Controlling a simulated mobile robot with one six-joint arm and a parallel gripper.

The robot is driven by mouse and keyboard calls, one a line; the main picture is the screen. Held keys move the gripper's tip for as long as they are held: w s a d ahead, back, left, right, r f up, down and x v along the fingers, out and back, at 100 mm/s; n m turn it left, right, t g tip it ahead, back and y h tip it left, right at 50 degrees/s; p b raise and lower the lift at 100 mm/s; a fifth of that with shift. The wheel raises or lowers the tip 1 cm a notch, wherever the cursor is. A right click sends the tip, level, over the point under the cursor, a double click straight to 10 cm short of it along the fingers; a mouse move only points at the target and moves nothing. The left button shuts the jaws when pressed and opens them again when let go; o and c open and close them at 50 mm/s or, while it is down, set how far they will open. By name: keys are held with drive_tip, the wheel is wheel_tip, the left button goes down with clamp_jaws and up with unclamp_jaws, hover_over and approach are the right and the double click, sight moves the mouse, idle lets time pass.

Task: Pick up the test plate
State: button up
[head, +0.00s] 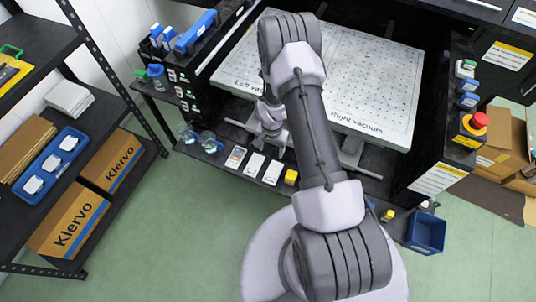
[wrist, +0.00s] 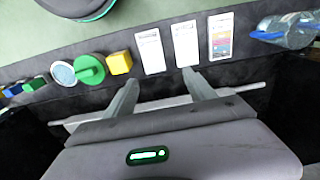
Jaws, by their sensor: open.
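Three flat, card-like plates lie side by side on the black front ledge. Two are mostly white, a middle one (wrist: 186,43) and an outer one (wrist: 150,50) beside the yellow cube. The third plate (wrist: 221,35) carries coloured patches and also shows in the head view (head: 236,157). The print is too small to tell which is named the test plate. My gripper (wrist: 160,81) is open and empty, its fingertips just short of the two white plates in the wrist view. In the head view my arm partly hides the gripper.
A yellow cube (wrist: 119,63) and a green round item (wrist: 90,69) sit beside the plates. A clear bottle (wrist: 288,30) lies at their other side. The perforated white bed (head: 375,85) is behind the ledge. A blue bin (head: 426,232) hangs at the right.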

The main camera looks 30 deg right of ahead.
drive_tip(key=b, duration=0.3)
hover_over(273, 172)
drive_tip(key=f, duration=1)
drive_tip(key=shift+w, duration=0.2)
wheel_tip(273, 172, down, 6)
drive_tip(key=b, duration=0.2)
drive_tip(key=shift+s+d+r+b, duration=0.1)
drive_tip(key=shift+s+r+b, duration=0.05)
drive_tip(key=shift+b, duration=0.15)
drive_tip(key=shift+r, duration=0.2)
drive_tip(key=shift+c, duration=0.4)
drive_tip(key=c, duration=1.1)
